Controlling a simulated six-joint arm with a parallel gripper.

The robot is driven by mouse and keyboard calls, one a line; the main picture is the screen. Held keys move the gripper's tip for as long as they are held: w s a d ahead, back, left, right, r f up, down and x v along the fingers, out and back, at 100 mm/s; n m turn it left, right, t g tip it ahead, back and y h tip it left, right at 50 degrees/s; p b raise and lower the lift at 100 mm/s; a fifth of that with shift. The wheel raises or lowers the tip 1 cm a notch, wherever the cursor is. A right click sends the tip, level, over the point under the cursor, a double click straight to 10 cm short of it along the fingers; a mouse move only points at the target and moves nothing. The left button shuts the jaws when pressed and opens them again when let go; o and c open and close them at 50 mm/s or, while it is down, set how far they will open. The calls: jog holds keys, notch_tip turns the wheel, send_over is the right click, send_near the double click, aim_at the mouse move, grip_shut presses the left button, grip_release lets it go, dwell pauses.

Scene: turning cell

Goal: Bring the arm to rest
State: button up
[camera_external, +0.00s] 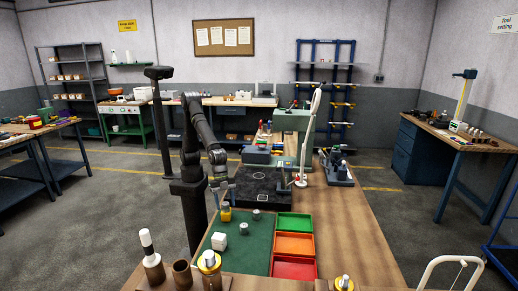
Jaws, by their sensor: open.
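My gripper (223,194) hangs at the end of my dark arm over the far left part of the green mat (238,258). It points down and is open. Just below and beside it on the mat is a small yellow part (226,214). I cannot tell from this view whether the fingers touch it or stand around it.
Green (294,223), orange (294,245) and red (295,268) trays stand right of the mat. A black plate (262,187) lies beyond it. A white lamp (313,110) and a dark fixture (338,168) rise behind. Cylindrical holders (209,268) line the front edge. The wooden tabletop (350,225) is clear at right.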

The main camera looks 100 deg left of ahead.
jog(key=shift+r, duration=0.75)
